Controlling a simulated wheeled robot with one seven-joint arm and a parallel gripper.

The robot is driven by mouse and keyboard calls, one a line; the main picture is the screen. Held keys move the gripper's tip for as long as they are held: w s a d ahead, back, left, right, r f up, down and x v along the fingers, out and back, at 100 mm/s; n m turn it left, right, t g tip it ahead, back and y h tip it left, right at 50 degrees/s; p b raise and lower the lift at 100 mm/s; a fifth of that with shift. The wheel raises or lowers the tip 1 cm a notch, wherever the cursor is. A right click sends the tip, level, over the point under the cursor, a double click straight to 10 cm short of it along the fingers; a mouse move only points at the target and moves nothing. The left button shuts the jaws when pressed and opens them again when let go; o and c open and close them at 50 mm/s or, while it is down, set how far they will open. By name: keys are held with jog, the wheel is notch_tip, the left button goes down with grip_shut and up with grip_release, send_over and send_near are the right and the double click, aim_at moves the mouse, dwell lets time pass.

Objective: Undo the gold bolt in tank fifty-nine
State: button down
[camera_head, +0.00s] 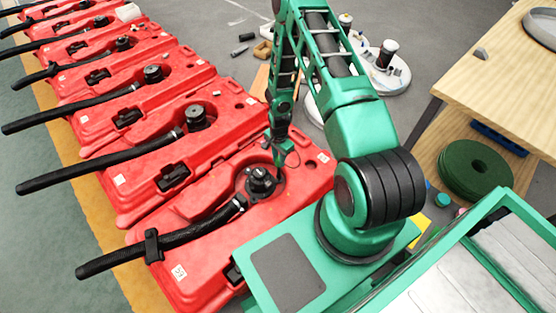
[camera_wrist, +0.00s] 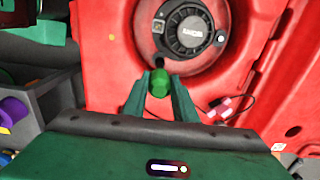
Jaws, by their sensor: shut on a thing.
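The nearest red tank (camera_head: 300,187) has a white label (camera_head: 178,272), whose number I cannot read surely. A black round motor (camera_head: 262,181) sits in its round recess; it also shows in the wrist view (camera_wrist: 188,33). My gripper (camera_wrist: 160,84) is shut on a green-handled tool (camera_wrist: 160,81). The tool points at the rim of the motor recess, and its dark tip is beside the motor. I cannot tell whether the tip touches anything. I see no gold bolt; the tool may hide it. In the head view my gripper (camera_head: 283,150) is low over this tank.
More red tanks (camera_head: 140,115) with black hoses stand in a row to the left. A thin cable with a red connector (camera_wrist: 222,108) lies by the recess. A wooden table (camera_head: 490,60) stands at right. A round white tray (camera_head: 385,75) with small items is behind my arm.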

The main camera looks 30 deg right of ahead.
jog(key=m, duration=0.6)
jog(key=shift+w+m, duration=0.1)
jog(key=shift+m, duration=0.3)
jog(key=m, duration=0.6)
jog(key=shift+d+m, duration=0.1)
jog(key=shift+m, duration=0.2)
jog(key=m, duration=0.6)
jog(key=shift+d, duration=0.1)
jog(key=m, duration=0.3)
jog(key=shift+f+m, duration=0.15)
jog(key=shift+m, duration=0.25)
jog(key=shift+m, duration=0.3)
jog(key=shift+f, duration=0.8)
